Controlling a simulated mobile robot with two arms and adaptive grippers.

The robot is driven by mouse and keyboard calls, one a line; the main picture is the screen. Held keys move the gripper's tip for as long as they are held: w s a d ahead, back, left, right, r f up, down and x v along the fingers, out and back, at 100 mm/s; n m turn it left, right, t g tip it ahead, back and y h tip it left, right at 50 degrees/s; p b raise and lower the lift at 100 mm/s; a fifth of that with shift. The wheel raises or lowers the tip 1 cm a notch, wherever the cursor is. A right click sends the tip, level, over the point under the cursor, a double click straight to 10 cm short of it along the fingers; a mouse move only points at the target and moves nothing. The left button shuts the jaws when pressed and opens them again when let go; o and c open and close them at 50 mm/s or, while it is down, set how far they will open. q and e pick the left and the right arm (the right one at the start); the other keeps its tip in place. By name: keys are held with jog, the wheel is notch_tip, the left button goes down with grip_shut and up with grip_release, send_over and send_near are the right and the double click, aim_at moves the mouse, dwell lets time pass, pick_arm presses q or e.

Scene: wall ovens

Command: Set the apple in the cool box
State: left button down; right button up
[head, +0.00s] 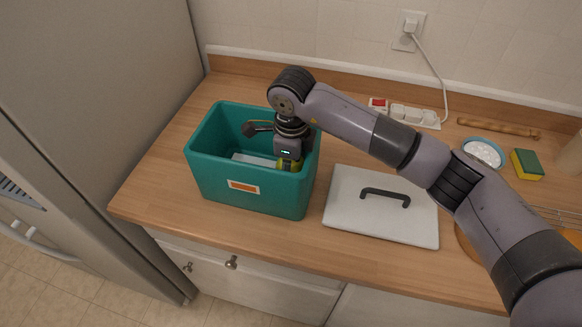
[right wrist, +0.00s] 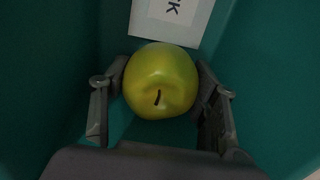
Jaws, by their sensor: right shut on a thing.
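The teal cool box (head: 255,188) stands open on the wooden counter, with an orange and white label on its front. Its lid (head: 381,222), pale with a dark handle, lies on the counter to the right of it. My right gripper (head: 287,160) reaches down inside the box. In the right wrist view the gripper (right wrist: 160,98) is shut on a yellow-green apple (right wrist: 160,78), one finger at each side, stem facing the camera. I cannot tell whether the apple touches the box floor. In the head view only part of the apple (head: 285,165) shows. My left gripper is not in view.
A white item with dark letters (right wrist: 172,20) lies in the box beside the apple. A power strip (head: 412,115), a bowl (head: 483,152), a sponge (head: 526,164) and a rolling pin (head: 498,127) are at the back right. A fridge (head: 95,110) stands at the left.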

jog(key=shift+s+f, duration=0.2)
jog(key=shift+f, duration=0.35)
jog(key=o, duration=1.3)
jog(key=shift+s+f, duration=0.1)
jog(key=shift+c, duration=0.2)
jog(key=shift+r+p, duration=0.9)
jog(key=shift+w+r+b, duration=0.25)
jog(key=shift+r+b, duration=0.35)
jog(key=shift+b, duration=0.3)
jog(key=r, duration=0.3)
jog(key=r+b, duration=0.1)
jog(key=r, duration=0.2)
jog(key=r+b, duration=0.1)
jog(key=r, duration=0.2)
jog(key=shift+s+r, duration=0.1)
jog(key=shift+s, duration=0.25)
jog(key=shift+s+r+b, duration=0.1)
jog(key=shift+r+b, duration=0.2)
jog(key=shift+r, duration=0.45)
